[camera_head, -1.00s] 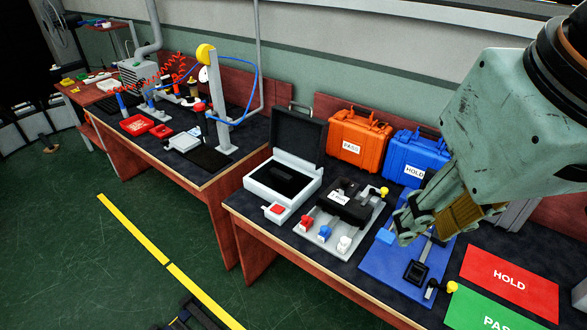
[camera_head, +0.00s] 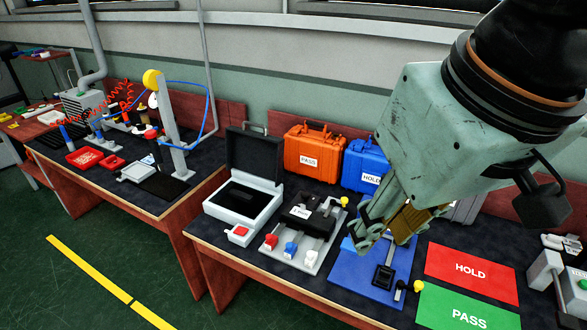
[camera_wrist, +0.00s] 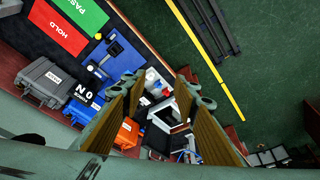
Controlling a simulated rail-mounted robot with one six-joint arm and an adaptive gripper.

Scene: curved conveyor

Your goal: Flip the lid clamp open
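A grey fixture plate (camera_head: 318,241) holds a black lidded block (camera_head: 300,221) with a small label. A clamp with a yellow knob (camera_head: 344,201) stands at its back right. A blue plate (camera_head: 352,271) to its right carries a black square part (camera_head: 383,276). A second black lever with a yellow knob (camera_head: 417,286) is at that plate's right edge. I cannot tell from the frames which is the lid clamp. My gripper (camera_head: 388,236) is open and empty, above the blue plate in the head view, hiding its back part. Its spread fingers show in the wrist view (camera_wrist: 165,84).
Red (camera_head: 285,242), blue and white buttons line the grey plate's front. An open black-lidded case (camera_head: 242,208) is left. Orange (camera_head: 314,154) and blue (camera_head: 364,166) cases stand behind. Red HOLD (camera_head: 472,272) and green PASS (camera_head: 468,306) mats lie right.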

